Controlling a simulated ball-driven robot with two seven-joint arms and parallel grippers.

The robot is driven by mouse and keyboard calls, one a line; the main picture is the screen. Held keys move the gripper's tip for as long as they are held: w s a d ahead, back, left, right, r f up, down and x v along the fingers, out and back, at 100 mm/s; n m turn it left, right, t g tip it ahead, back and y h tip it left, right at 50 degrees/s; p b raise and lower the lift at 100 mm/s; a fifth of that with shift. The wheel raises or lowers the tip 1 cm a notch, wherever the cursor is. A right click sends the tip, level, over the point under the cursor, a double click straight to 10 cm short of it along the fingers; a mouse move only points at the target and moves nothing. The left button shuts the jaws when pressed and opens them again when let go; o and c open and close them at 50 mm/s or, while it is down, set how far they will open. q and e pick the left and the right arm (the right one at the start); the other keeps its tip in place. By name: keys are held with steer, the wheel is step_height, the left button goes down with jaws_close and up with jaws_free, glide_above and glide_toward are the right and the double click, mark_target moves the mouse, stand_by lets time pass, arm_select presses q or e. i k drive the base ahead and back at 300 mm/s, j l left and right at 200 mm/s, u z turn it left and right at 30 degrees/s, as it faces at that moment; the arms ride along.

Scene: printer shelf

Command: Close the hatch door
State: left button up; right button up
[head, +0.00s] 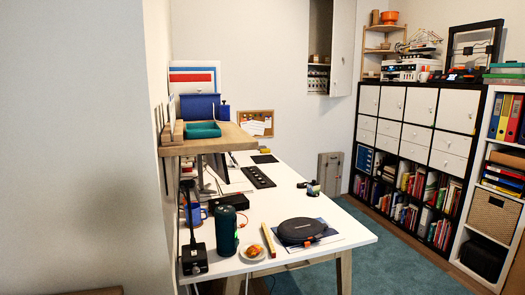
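The hatch is a recess in the far white wall, with small items on shelves inside (318,78). Its pale hatch door (343,48) stands open, swung out to the right of the opening. The door's lower edge hangs above the floor-standing case by the wall. Neither of my grippers is in view, and nothing touches the door.
A white desk (345,228) with a green speaker (227,231), a dark round case (301,230) and other items fills the middle. A black shelf unit (408,135) lines the right wall. A grey case (330,172) stands below the hatch. Teal carpet (385,260) lies between desk and shelves.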

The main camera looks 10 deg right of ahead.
mark_target(343, 11)
steer(key=i+l+z, duration=0.3)
steer(key=l+z, duration=0.15)
steer(key=l, duration=0.3)
steer(key=i+l+z, duration=0.45)
steer(key=l, duration=0.25)
steer(key=i+l+z, duration=0.45)
steer(key=i+l, duration=0.1)
steer(key=i, duration=0.4)
steer(key=i+l+u, duration=0.1)
steer(key=i, duration=0.4)
steer(key=i+l, duration=0.15)
steer(key=i, duration=0.35)
steer(key=i+l+u, duration=0.1)
steer(key=i, duration=0.35)
steer(key=i+j+u, duration=0.15)
steer(key=i+u, duration=0.2)
steer(key=i, duration=0.35)
steer(key=i+u, duration=0.3)
steer(key=i, duration=0.4)
steer(key=i+l+u, duration=0.35)
steer(key=i, duration=0.35)
steer(key=i+u, duration=0.2)
steer(key=i, duration=0.25)
steer(key=i+l+u, duration=0.2)
steer(key=i, duration=0.2)
steer(key=i+l+u, duration=0.2)
steer(key=i, duration=0.25)
